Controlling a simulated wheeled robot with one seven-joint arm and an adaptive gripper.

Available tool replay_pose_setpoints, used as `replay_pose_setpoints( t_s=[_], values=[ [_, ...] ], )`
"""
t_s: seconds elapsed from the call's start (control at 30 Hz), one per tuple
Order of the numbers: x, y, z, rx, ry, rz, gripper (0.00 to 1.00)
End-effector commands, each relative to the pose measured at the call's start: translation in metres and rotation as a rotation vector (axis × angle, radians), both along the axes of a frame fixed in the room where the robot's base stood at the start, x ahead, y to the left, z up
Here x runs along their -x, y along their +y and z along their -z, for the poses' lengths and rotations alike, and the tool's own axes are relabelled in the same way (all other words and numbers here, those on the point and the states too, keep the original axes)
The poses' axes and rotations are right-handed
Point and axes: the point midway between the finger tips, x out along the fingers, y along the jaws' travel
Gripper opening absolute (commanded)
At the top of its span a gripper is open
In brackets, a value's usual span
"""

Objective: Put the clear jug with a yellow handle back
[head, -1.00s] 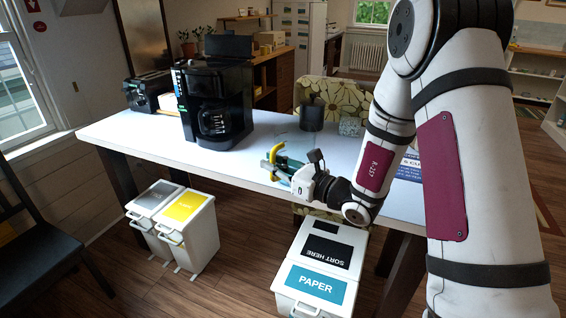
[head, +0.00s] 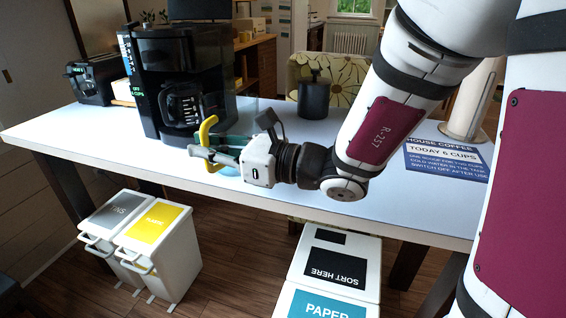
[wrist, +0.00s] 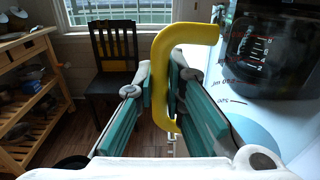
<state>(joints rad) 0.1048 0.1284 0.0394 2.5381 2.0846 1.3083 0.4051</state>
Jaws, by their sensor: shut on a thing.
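My gripper (head: 212,152) is shut on the yellow handle (head: 206,130) of the clear jug. In the wrist view the handle (wrist: 163,70) stands between the teal finger pads of my gripper (wrist: 162,92). The clear jug body (wrist: 262,118) is nearly invisible; dark measuring marks show on its side at the right.
The coffee maker holds a glass carafe (head: 181,105) close behind the jug. A black canister (head: 313,97), a paper roll (head: 468,100) and a coffee sign (head: 447,160) are on the white table (head: 90,132). A toaster (head: 90,82) stands at the left. Bins (head: 155,250) stand in front below.

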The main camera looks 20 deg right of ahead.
Motion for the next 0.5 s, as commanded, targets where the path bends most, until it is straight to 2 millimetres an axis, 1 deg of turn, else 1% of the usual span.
replay_pose_setpoints(
  t_s=[0.07,0.17,0.5],
  values=[
    [0.001,0.0,0.001,0.0,-0.002,-0.004,0.0],
    [-0.003,-0.01,0.002,0.001,-0.002,-0.003,0.0],
    [-0.034,-0.08,0.01,0.003,-0.003,-0.001,0.0]
  ],
)
